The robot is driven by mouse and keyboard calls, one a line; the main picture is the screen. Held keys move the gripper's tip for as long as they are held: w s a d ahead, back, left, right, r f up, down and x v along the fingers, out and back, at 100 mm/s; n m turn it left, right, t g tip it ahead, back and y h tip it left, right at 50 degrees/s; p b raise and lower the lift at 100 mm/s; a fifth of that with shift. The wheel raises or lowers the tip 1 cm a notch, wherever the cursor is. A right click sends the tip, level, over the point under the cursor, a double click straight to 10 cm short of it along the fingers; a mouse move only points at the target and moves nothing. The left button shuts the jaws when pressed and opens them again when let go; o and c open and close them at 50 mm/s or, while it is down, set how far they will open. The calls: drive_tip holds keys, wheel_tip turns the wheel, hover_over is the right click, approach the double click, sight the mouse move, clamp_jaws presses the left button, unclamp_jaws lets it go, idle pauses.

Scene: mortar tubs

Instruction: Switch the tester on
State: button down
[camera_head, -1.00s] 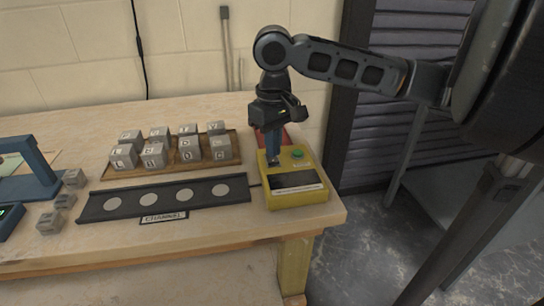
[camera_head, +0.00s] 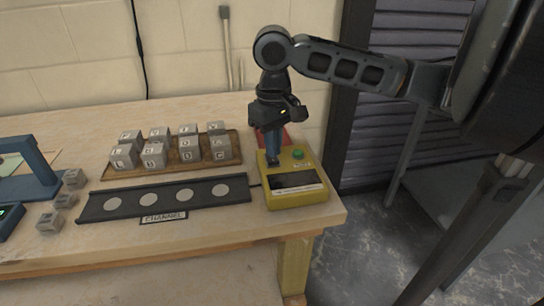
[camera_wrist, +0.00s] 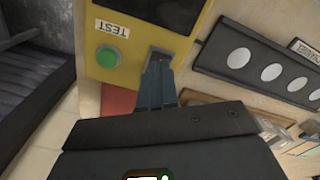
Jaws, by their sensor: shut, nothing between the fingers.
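The tester is a yellow box (camera_head: 312,197) at the right end of the bench, with a dark, blank-looking screen (camera_head: 297,182) and a green round button (camera_head: 298,154). In the wrist view the button (camera_wrist: 107,56) sits beside a TEST label (camera_wrist: 112,28). Next to it is a grey switch plate (camera_wrist: 160,54) with a dark part in it. My gripper (camera_head: 273,163) points down with its blue fingers shut and empty. Its fingertips (camera_wrist: 156,72) are at the switch plate, left of the button in the head view, and hide part of the switch. I cannot tell whether they touch it.
A dark channel strip (camera_head: 95,207) with several pale discs lies left of the tester. Behind it a wooden tray (camera_head: 232,160) holds several lettered grey cubes. Loose cubes (camera_head: 66,200) and a blue frame (camera_head: 35,165) are farther left. A red piece (camera_head: 286,137) is behind the tester.

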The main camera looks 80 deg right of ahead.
drive_tip(key=shift+f+b, duration=0.6)
drive_tip(key=shift+f, duration=0.3)
idle(0.7)
wheel_tip(320, 180, up, 7)
drive_tip(key=p, duration=0.6)
drive_tip(key=shift+p, duration=0.3)
idle(0.5)
